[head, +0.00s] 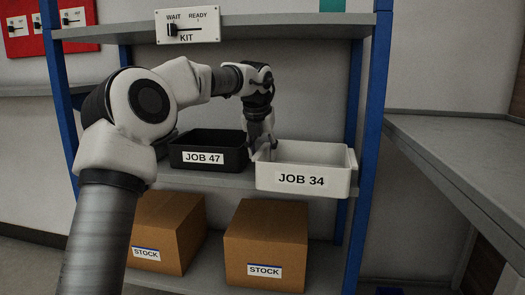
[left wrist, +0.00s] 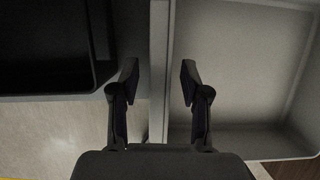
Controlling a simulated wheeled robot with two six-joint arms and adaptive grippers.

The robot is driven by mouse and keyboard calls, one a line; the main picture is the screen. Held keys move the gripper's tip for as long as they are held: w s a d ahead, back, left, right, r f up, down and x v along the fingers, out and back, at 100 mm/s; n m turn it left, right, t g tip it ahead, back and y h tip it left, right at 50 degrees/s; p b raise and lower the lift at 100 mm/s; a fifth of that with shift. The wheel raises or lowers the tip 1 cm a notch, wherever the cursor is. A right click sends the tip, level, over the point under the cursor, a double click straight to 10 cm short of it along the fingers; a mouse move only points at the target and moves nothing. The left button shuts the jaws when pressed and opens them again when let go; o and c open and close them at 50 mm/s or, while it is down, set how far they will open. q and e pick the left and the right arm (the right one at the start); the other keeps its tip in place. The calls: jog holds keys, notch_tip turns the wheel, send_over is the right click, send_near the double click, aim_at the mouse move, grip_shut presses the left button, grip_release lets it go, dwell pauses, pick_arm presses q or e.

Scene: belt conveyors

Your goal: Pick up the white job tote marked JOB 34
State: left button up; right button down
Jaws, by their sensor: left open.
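The white job tote (head: 303,181) marked JOB 34 sits on the middle shelf, at the right in the head view. It looks empty in the left wrist view (left wrist: 245,60). My left gripper (head: 262,146) is at the tote's left wall. In the left wrist view my left gripper (left wrist: 160,80) is open, with one finger on each side of that wall's rim. I cannot tell whether the fingers touch the wall. My right gripper is not in view.
A black tote (head: 203,158) marked JOB 47 stands close on the left of the white one. Two STOCK cartons (head: 266,240) (head: 168,228) are on the lower shelf. Blue posts (head: 368,130) frame the rack. A KIT switch plate (head: 188,26) hangs on the upper shelf. A grey conveyor (head: 460,150) is at right.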

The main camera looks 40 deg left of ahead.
pick_arm(q)
jog(key=v, duration=1.2)
jog(key=shift+d, duration=0.1)
